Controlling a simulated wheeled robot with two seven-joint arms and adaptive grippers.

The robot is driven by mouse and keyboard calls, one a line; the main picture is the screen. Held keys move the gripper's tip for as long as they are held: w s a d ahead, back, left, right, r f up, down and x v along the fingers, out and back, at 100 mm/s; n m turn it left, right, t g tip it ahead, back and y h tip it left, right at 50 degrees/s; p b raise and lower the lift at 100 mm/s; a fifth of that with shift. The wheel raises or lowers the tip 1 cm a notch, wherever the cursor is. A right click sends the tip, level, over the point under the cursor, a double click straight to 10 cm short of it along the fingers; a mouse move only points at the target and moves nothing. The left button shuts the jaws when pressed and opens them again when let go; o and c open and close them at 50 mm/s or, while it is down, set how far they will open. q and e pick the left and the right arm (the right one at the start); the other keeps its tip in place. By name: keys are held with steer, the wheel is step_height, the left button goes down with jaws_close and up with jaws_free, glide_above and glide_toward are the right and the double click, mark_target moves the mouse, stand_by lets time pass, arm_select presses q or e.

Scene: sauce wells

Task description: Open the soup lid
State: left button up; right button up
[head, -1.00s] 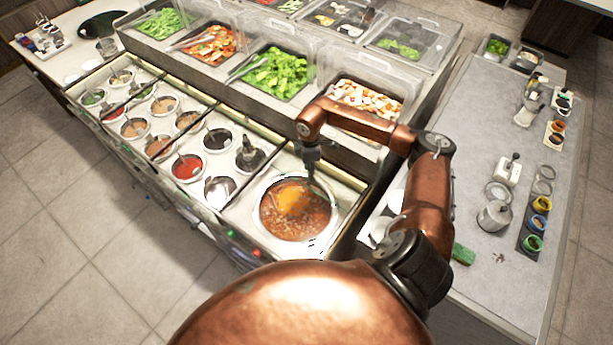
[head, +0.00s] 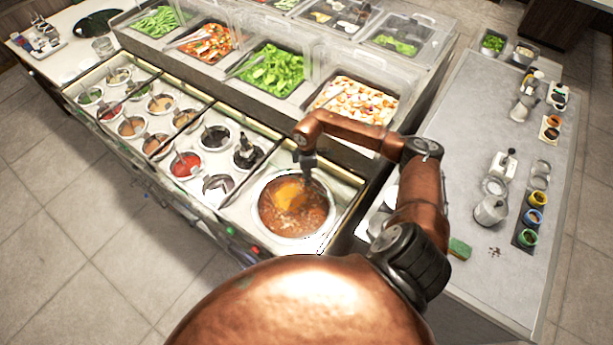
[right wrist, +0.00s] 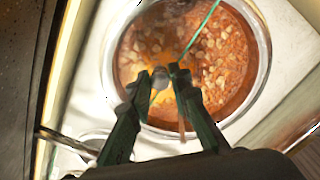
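The soup pot (head: 325,231) is a round white-rimmed well at the near right end of the counter, with chunky red-orange soup (head: 307,222) showing. A clear lid is hard to make out over it. In the right wrist view, the soup (right wrist: 232,62) fills the pot, and a small grey knob (right wrist: 160,78) lies between the fingertips. My right gripper (head: 308,176) points down over the pot's back part. Its fingers (right wrist: 165,77) are partly closed with the knob between them; whether they press on it is unclear. My left gripper is out of view.
Small sauce wells with spoons, including a red one (head: 186,165), lie left of the pot. Bins of vegetables, such as lettuce (head: 272,73), stand behind. A grey side table (head: 465,205) on the right holds jars and a green sponge (head: 459,248).

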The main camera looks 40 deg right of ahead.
mark_target(319, 165)
jaws_close()
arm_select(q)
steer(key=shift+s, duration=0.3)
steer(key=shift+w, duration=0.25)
arm_select(e)
steer(key=shift+w+d, duration=0.1)
steer(key=shift+d, duration=0.2)
steer(key=d+b, duration=0.1)
steer(key=d, duration=0.1)
steer(key=w+d+b, duration=0.1)
steer(key=d, duration=0.2)
steer(key=w+d+b, duration=0.1)
steer(key=d, duration=0.2)
steer(key=shift+w, duration=0.2)
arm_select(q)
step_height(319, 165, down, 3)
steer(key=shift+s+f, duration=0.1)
arm_select(e)
steer(key=o, duration=0.5)
jaws_free()
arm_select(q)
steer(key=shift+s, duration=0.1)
